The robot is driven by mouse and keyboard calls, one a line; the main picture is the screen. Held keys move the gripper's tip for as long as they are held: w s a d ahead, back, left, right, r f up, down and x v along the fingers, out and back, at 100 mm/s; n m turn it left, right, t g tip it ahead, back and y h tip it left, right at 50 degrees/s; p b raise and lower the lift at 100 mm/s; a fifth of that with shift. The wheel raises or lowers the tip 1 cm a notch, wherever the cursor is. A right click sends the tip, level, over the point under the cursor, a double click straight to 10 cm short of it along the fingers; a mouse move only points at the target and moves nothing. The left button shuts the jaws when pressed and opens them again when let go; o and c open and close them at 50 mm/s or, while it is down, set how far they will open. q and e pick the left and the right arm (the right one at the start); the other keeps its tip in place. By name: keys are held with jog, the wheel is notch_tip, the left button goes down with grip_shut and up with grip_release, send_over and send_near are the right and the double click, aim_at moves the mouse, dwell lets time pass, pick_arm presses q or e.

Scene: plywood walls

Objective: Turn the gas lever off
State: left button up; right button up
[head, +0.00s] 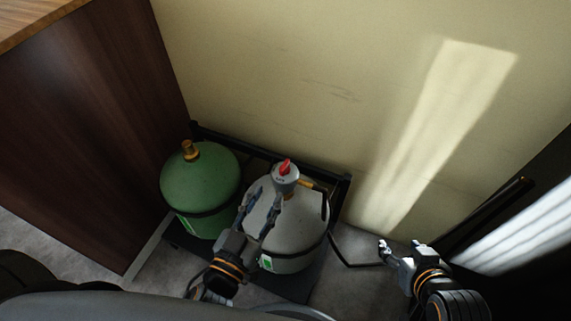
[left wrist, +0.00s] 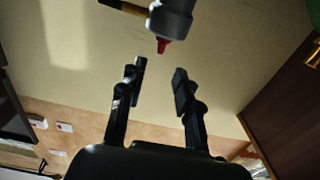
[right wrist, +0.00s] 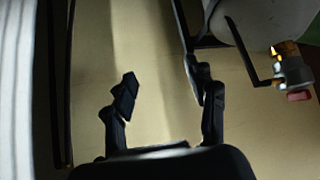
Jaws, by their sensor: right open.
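The red gas lever (head: 285,166) sits on top of the grey regulator (head: 286,180) on the white gas cylinder (head: 291,228). In the left wrist view the red lever (left wrist: 163,45) points down from the regulator (left wrist: 172,18), just beyond the fingertips. My left gripper (head: 265,196) is open, in front of the regulator, with nothing between its fingers. My right gripper (head: 401,246) is open and empty, to the right of the white cylinder. In the right wrist view the regulator (right wrist: 296,72) and part of the red lever (right wrist: 299,96) show at the right edge.
A green cylinder (head: 203,192) with a brass valve stands left of the white one. Both are on a black rack (head: 340,196) against the cream wall (head: 330,90). A black hose (head: 337,247) runs down at the right. A dark wood cabinet (head: 90,130) stands at the left.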

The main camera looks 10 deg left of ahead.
aim_at(281, 172)
pick_arm(q)
jog(key=w, duration=0.3)
jog(key=w+d, duration=0.1)
jog(key=w, duration=0.2)
jog(key=w+d, duration=0.1)
jog(key=w, duration=0.3)
jog(key=shift+w, duration=0.1)
pick_arm(e)
jog(key=shift+s+d+f+g, duration=0.15)
jog(key=shift+s+f+g, duration=0.15)
jog(key=shift+s, duration=0.15)
jog(key=shift+s+d+f+g, duration=0.15)
jog(key=shift+s+f+g, duration=0.1)
jog(key=shift+s, duration=0.2)
pick_arm(q)
grip_shut()
